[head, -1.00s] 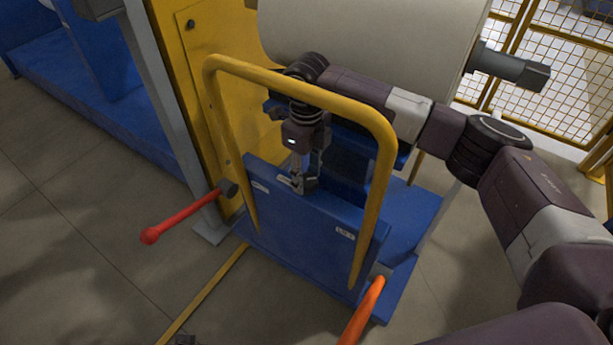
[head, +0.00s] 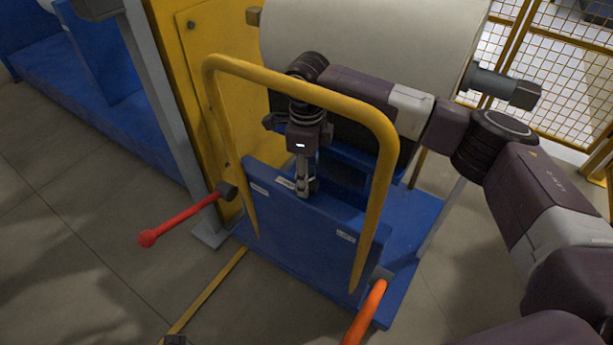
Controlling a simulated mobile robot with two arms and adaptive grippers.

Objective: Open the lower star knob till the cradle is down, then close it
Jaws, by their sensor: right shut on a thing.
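My right gripper (head: 306,188) points down inside the yellow hoop, at the top edge of the blue front panel (head: 300,220). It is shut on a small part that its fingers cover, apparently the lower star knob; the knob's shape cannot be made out. The blue cradle (head: 350,170) shows partly behind the gripper, under a big white film roll (head: 370,50).
The yellow hoop (head: 290,76) surrounds my right wrist. A red-handled lever (head: 185,219) sticks out left, an orange handle (head: 365,312) at the bottom. A yellow post (head: 195,80) stands left, a mesh fence (head: 550,95) right. Floor is clear at lower left.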

